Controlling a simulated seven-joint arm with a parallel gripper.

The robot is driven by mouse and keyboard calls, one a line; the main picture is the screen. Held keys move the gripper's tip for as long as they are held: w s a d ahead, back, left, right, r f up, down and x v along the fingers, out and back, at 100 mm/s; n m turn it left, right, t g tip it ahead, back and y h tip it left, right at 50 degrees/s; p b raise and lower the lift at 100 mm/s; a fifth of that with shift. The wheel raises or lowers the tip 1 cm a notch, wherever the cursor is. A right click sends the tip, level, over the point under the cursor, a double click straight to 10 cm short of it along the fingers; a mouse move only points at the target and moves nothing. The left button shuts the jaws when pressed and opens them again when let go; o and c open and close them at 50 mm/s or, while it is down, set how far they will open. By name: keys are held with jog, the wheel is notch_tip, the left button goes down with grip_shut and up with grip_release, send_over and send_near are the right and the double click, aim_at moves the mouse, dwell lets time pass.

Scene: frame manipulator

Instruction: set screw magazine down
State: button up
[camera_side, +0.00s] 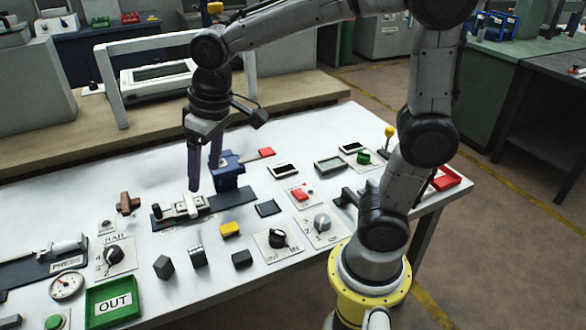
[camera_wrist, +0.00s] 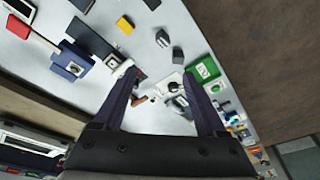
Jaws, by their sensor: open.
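My gripper (camera_side: 204,178) is open, pointing down over the white table. In the wrist view its two dark fingers (camera_wrist: 160,75) stand wide apart with nothing held between them. I cannot tell for sure which thing is the screw magazine. A blue block (camera_side: 228,180) with a red-ended handle (camera_side: 265,152) stands just right of the fingers; the fingers partly hide it. It also shows at the upper left of the wrist view (camera_wrist: 70,66). A dark rail (camera_side: 222,201) with a pale carriage (camera_side: 184,207) lies below the fingertips. A brown T-shaped piece (camera_side: 128,203) lies left of it.
Small dark blocks (camera_side: 164,267), a yellow block (camera_side: 230,229) and knob panels (camera_side: 279,240) stand toward the front. A green OUT tray (camera_side: 112,301) is at front left, a red tray (camera_side: 446,178) at right. A pale frame (camera_side: 110,82) stands behind.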

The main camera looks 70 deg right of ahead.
jog(key=s+d+t, duration=0.3)
jog(key=s+d, duration=0.1)
jog(key=s, duration=1.1)
jog(key=shift+s+d, duration=0.2)
jog(key=shift+s, duration=0.2)
